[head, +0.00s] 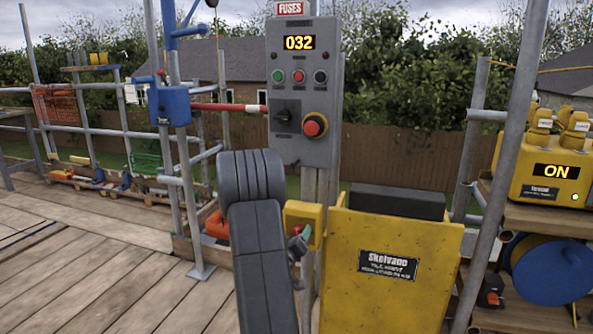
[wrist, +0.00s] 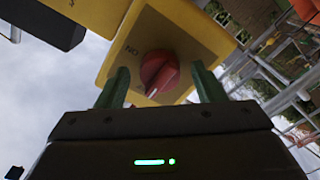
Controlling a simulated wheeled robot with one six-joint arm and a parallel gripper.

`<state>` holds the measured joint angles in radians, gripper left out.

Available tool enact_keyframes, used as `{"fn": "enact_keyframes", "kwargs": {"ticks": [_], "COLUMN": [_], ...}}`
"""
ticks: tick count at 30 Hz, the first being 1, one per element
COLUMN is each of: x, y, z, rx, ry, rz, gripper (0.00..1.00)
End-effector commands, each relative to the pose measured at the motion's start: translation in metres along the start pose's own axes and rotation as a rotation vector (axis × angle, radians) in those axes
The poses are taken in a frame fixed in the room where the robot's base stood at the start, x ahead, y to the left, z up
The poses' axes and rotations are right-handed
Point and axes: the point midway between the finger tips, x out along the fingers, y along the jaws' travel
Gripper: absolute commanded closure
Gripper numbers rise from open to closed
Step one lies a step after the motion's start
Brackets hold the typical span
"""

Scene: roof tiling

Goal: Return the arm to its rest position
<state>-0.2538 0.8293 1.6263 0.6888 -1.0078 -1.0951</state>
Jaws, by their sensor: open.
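My gripper (wrist: 160,76) is open, with its two green fingers apart. A red rotary knob (wrist: 160,75) shows between and beyond the fingers in the wrist view; I cannot tell if they touch it. The knob sits on a yellow box (wrist: 128,45) with "ON" lettering, seen upside down. In the head view my gripper (head: 300,245) is small and partly hidden by my dark grey arm, close to the yellow box (head: 303,212) on the side of the yellow hoist housing (head: 390,270).
A grey control panel (head: 303,95) with display "032" and a red stop button stands just behind my arm. Scaffold poles (head: 500,165) rise at right. A yellow unit (head: 548,160) reading "ON" sits on a shelf. The plank deck (head: 100,270) at left is largely clear.

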Motion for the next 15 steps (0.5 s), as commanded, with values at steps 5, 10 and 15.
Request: {"fn": "enact_keyframes", "kwargs": {"ticks": [5, 10, 15], "x": [0.0, -0.0001, 0.0], "y": [-0.0026, -0.0032, -0.0037], "z": [0.0031, 0.0032, 0.0034], "rx": [0.168, 0.332, 0.497], "ry": [0.001, 0.002, 0.001], "rz": [0.002, 0.001, 0.002], "gripper": [0.38, 0.38, 0.38]}}
